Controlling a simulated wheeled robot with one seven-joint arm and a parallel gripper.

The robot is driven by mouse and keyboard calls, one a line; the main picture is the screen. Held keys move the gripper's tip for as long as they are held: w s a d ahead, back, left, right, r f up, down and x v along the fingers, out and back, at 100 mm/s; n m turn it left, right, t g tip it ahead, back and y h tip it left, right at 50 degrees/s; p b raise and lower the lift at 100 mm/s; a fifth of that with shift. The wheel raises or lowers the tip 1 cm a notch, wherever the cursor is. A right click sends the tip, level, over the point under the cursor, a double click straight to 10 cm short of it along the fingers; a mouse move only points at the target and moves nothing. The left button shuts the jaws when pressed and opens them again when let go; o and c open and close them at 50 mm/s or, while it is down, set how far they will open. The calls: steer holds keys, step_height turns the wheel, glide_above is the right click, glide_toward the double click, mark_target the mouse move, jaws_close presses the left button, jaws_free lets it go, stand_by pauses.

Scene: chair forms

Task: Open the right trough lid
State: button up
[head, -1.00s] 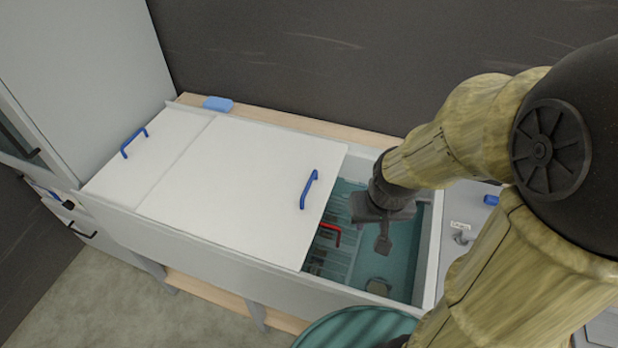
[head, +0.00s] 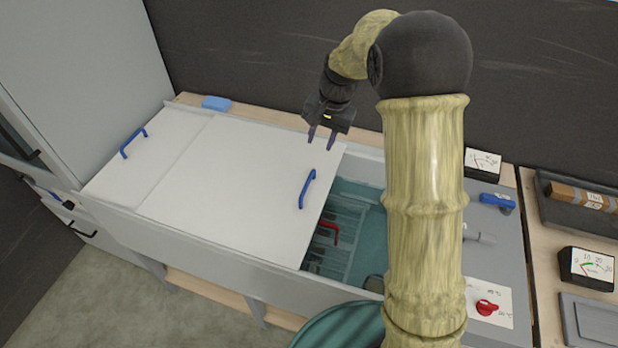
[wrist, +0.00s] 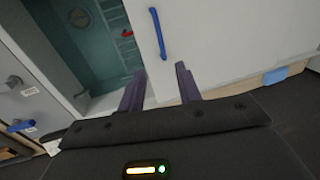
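The trough (head: 222,257) is a long grey box with white lids. The right lid (head: 235,190) is a wide flat panel with a blue bar handle (head: 307,189) near its right edge. The lid covers the middle of the trough and leaves the teal interior uncovered at the right. The left lid (head: 150,150) has a blue handle (head: 133,142). My gripper (head: 322,144) is open and empty above the right lid's back right corner, apart from the handle. In the wrist view, the fingers (wrist: 160,72) are spread, with the blue handle (wrist: 158,33) beyond them.
A rack with a red handle (head: 328,231) lies in the uncovered trough. A blue block (head: 217,103) sits on the ledge behind. A grey panel with a red knob (head: 487,307) and meters (head: 586,268) stand right. A tall cabinet (head: 85,75) is left. My arm hides the trough's right end.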

mark_target(308, 183)
steer(key=a+f+p, duration=0.1)
steer(key=f, duration=0.4)
steer(key=a+f+p, duration=0.1)
steer(key=f, duration=0.5)
steer(key=w+a+f+p, duration=0.1)
steer(key=f, duration=0.5)
steer(key=shift+w, duration=0.1)
jaws_close()
